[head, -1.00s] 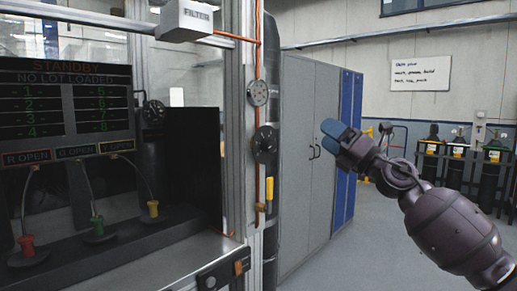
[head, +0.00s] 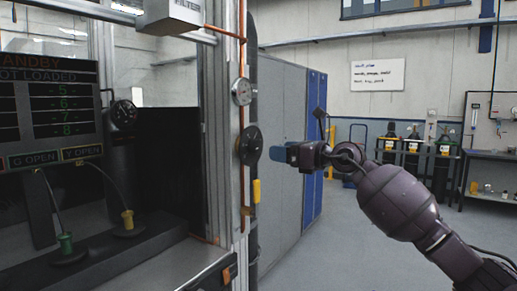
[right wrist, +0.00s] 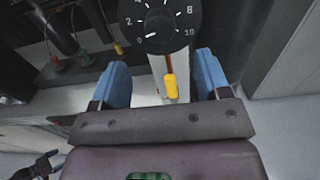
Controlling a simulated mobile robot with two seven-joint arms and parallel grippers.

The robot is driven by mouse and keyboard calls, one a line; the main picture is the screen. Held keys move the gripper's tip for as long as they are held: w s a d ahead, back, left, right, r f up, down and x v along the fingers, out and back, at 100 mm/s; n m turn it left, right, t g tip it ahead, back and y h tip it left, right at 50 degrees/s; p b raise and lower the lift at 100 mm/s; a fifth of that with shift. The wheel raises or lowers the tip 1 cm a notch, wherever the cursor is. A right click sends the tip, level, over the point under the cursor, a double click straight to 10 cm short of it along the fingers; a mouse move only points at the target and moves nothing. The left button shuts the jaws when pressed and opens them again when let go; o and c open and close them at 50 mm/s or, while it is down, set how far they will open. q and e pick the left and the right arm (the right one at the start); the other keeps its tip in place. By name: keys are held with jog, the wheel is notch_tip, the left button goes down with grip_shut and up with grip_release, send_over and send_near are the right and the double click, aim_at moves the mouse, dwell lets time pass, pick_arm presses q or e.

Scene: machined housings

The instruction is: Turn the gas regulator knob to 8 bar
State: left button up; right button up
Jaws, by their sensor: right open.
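The regulator knob (head: 249,145) is a black disc on the post at centre-left in the head view. In the right wrist view the knob (right wrist: 160,22) faces me at the top, with white ticks and numbers from 0 to 10. A thick white mark on it is near the 0. A round gauge (head: 242,91) is above the knob; its reading is too small to tell. My right gripper (head: 279,153) is just right of the knob, apart from it. In its wrist view the blue fingers (right wrist: 162,78) are spread and empty. A small dark, blue-tipped part at the lower left seems to be my left gripper (right wrist: 48,158).
A yellow handle (head: 256,191) hangs below the knob beside an orange pipe. Grey cabinets (head: 284,140) stand behind my gripper. A bench with a screen (head: 50,105) and green and yellow connectors is at left. Gas bottles (head: 413,147) stand at the back right. Floor at right is clear.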

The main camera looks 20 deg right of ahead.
aim_at(259, 148)
jog(key=x, duration=0.6)
jog(key=shift+w+a, duration=0.25)
jog(key=shift+w, duration=0.1)
pick_arm(q)
jog(key=shift+w+r, duration=0.15)
jog(key=shift+w, duration=0.4)
pick_arm(e)
jog(key=shift+w+a, duration=0.35)
jog(key=shift+w, duration=0.15)
